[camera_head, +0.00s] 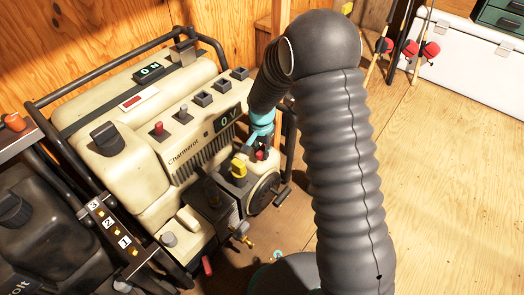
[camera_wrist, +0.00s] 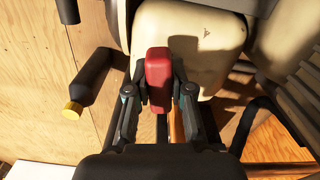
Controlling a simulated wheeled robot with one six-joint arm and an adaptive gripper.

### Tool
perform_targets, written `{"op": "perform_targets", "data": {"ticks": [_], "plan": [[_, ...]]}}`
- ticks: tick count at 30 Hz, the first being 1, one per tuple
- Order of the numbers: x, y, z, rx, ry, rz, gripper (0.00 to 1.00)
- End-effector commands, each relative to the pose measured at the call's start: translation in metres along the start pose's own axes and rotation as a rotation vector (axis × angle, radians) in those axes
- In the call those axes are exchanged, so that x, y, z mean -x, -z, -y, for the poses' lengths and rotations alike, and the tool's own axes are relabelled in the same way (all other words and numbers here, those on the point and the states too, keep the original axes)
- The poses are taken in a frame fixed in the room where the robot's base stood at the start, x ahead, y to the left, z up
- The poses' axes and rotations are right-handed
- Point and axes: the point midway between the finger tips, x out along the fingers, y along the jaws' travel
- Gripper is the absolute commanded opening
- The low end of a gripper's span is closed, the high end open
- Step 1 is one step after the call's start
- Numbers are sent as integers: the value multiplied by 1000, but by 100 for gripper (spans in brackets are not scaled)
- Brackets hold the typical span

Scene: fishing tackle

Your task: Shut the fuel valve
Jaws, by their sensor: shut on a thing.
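The beige generator (camera_head: 160,165) stands on the floor at the left in the head view, with a display reading "0 V" (camera_head: 227,118). In the wrist view, a red handle (camera_wrist: 158,85), seemingly the fuel valve's lever, sits between the fingers of my gripper (camera_wrist: 159,78), which are shut on it from both sides. In the head view, my gripper (camera_head: 260,147) reaches down at the generator's right front, beside the yellow handle (camera_head: 239,168) and above the round recoil-like cover (camera_head: 264,192). The valve body is mostly hidden there by my gripper.
A black tube frame (camera_head: 85,85) surrounds the generator. A black machine (camera_head: 40,225) stands close at the left. A red-ended part (camera_head: 207,265) sticks out low in front. A white cooler (camera_head: 470,68) and fishing rods stand at the back right. The wooden floor (camera_head: 440,200) at right is clear.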

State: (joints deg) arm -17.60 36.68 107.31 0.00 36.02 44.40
Motion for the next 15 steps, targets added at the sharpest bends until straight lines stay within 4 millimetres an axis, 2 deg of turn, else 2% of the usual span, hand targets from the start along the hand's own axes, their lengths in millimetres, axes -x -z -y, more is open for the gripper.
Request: {"op": "perform_targets", "data": {"ticks": [6, 15], "plan": [[0, 0, 0, -123, 1, -1, 0], [0, 0, 0, -202, 1, -1, 0]]}}
